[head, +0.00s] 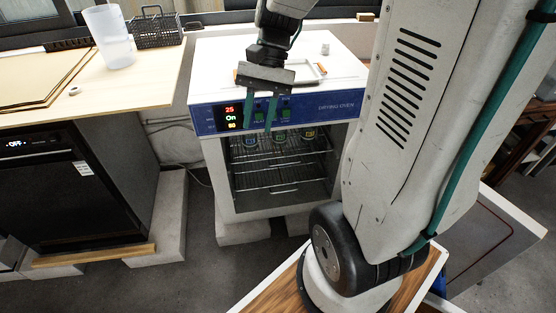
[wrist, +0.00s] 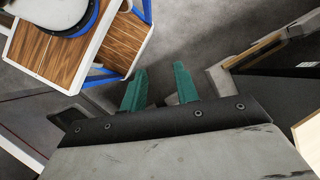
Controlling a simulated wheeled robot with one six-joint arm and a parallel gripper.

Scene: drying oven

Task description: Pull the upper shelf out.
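The drying oven (head: 345,105) is a white box with a blue front panel and a lit display. Its front is uncovered below the panel. The upper shelf (head: 290,159) is a wire rack inside the chamber, apparently pushed in, with a few small jars (head: 280,136) above it near the chamber top. A lower wire shelf (head: 285,188) sits beneath it. My gripper (head: 257,127) has green fingers pointing down, in front of the blue panel and higher than the upper shelf. The wrist view shows the fingers (wrist: 160,69) apart with nothing between them. That view does not show the shelves.
A tray (head: 318,72) and a small white cup (head: 325,48) are on the oven top. To the left, a wooden counter (head: 150,75) holds a beaker (head: 108,38) and a black basket (head: 157,30) above a black appliance (head: 70,190). Grey floor (head: 205,245) lies open before the oven.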

